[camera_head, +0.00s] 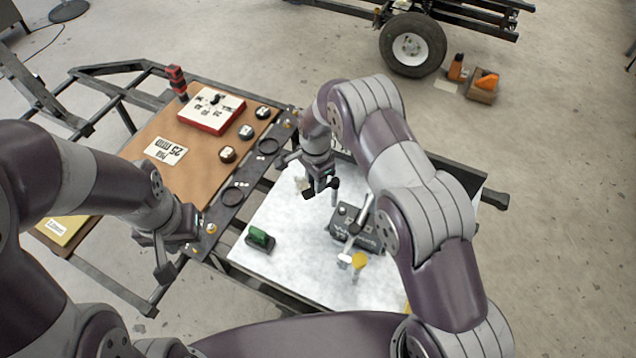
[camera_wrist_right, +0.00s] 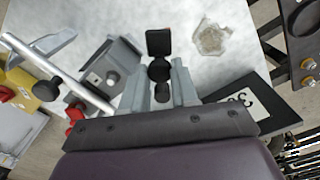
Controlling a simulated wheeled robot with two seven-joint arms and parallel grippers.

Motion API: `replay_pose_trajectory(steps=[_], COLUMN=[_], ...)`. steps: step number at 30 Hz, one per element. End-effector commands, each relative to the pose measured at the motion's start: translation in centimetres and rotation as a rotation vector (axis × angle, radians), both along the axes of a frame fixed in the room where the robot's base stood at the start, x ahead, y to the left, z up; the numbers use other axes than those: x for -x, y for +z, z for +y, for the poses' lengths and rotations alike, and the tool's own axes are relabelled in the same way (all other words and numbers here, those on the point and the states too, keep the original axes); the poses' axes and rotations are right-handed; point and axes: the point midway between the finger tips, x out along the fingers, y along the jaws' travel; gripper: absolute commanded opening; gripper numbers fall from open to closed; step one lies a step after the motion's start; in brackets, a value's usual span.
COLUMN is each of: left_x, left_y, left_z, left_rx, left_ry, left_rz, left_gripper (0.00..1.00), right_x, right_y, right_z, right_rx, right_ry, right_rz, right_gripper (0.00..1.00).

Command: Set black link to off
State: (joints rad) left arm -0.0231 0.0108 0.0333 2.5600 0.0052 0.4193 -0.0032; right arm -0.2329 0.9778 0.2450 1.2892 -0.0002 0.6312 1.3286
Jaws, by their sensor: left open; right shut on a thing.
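A black part with a square end (camera_wrist_right: 159,42) and round black knobs below it lies between the fingers of my right gripper (camera_wrist_right: 160,88) in the right wrist view. I take it for the black link. My right gripper is shut on it, and in the head view this gripper (camera_head: 321,188) is over the far left part of the white tabletop (camera_head: 290,215). Whether the black part is attached to something is hidden. My left gripper (camera_head: 178,256) is open and empty at the dark edge strip of the brown board. No on or off mark is readable.
The brown board (camera_head: 190,140) holds a red-sided box (camera_head: 209,110) and round black knobs. A wheel (camera_head: 412,48) is behind.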

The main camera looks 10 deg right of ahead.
Motion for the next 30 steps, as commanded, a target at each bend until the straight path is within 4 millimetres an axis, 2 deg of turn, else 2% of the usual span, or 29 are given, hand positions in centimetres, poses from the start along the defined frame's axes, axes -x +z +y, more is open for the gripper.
replay_pose_trajectory(steps=[18,19,21,30], left_x=[0.00,0.00,0.00,0.00], left_y=[-0.23,-0.23,-0.23,-0.30], left_z=[0.00,0.00,0.00,0.00], left_rx=[0.000,0.000,0.000,0.000], left_ry=[0.000,0.000,0.000,0.000], left_rz=[0.000,0.000,0.000,0.000], left_gripper=[0.43,0.43,0.43,0.43], right_x=[-0.46,-0.47,-0.45,-0.35], right_y=[0.29,0.29,0.27,0.32], right_z=[0.20,0.21,0.18,0.12], right_rx=[-0.003,-0.003,-0.002,-0.001], right_ry=[-0.039,-0.039,-0.039,-0.038], right_rz=[-0.008,-0.008,-0.007,-0.004], right_gripper=[0.00,0.35,0.55,0.55])
